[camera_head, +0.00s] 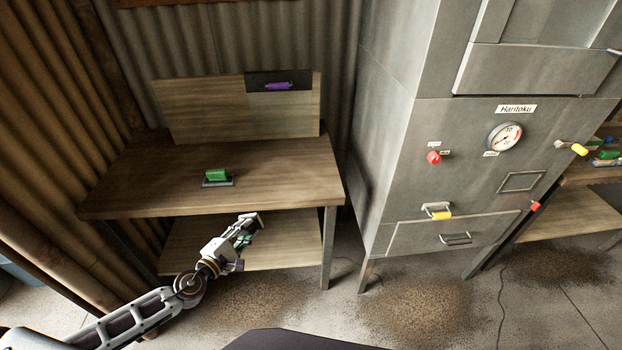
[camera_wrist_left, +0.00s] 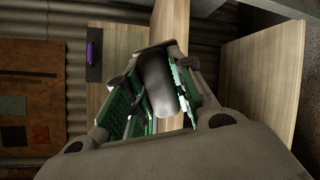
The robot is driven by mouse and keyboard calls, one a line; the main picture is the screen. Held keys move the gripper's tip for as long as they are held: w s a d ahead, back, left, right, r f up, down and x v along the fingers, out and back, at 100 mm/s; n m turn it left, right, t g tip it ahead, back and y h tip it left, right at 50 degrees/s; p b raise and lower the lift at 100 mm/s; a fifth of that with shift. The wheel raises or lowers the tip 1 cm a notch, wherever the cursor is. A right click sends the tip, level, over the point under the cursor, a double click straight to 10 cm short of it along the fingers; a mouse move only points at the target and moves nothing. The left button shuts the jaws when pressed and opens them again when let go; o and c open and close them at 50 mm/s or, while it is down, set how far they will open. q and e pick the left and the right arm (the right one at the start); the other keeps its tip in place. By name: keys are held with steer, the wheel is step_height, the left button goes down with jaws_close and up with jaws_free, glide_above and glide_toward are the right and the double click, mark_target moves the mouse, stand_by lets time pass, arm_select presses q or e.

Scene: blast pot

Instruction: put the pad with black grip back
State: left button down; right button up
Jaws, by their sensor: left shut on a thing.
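My left gripper (camera_head: 250,222) is low in front of the wooden table (camera_head: 130,185), over its lower shelf. In the left wrist view its green-lined fingers (camera_wrist_left: 155,95) are closed around a dark, rounded grip (camera_wrist_left: 157,80), which looks like the pad's black grip. The flat pad part of it cannot be made out clearly. A pad with a green grip (camera_head: 216,176) lies on the table top on its dark base. My right gripper is not in view.
A backboard (camera_head: 200,115) with a dark panel and a purple-gripped thing (camera_head: 278,87) stands at the table's rear. Most of the table top is bare. A grey metal cabinet (camera_head: 390,150) with a gauge (camera_head: 504,137) and handles stands to the right.

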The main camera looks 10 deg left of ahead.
mark_target(261, 225)
arm_select(q)
steer(key=shift+w+a+r+m+g+h, duration=0.1)
steer(key=shift+a+m+g+h, duration=0.1)
steer(key=shift+a, duration=0.15)
steer(key=shift+a+r+m+g+h, duration=0.1)
steer(key=shift+a+g, duration=0.1)
steer(key=shift+a, duration=0.1)
steer(key=shift+w+d+f+m+g+h, duration=0.2)
steer(key=shift+w+d+m+g+h, duration=0.2)
steer(key=shift+d, duration=0.2)
steer(key=shift+w+d+f+m+g+h, duration=0.15)
steer(key=shift+w+d+m+g+h, duration=0.25)
steer(key=shift+d, duration=0.25)
steer(key=shift+w+d+f+m+g+h, duration=0.2)
steer(key=shift+w+d+m+g+h, duration=0.15)
steer(key=shift+d, duration=0.25)
steer(key=shift+w+d+f+m+g+h, duration=0.2)
steer(key=shift+w+d+m+g+h, duration=0.05)
steer(key=shift+d, duration=0.15)
steer(key=shift+w+d+f, duration=0.1)
steer(key=shift+d, duration=0.1)
steer(key=shift+d+h, duration=0.15)
steer(key=shift+h, duration=0.15)
steer(key=shift+d+m+g, duration=0.25)
steer(key=shift+m+g, duration=0.05)
steer(key=shift+g, duration=0.1)
steer(key=shift+w, duration=0.1)
steer(key=shift+w+f, duration=0.1)
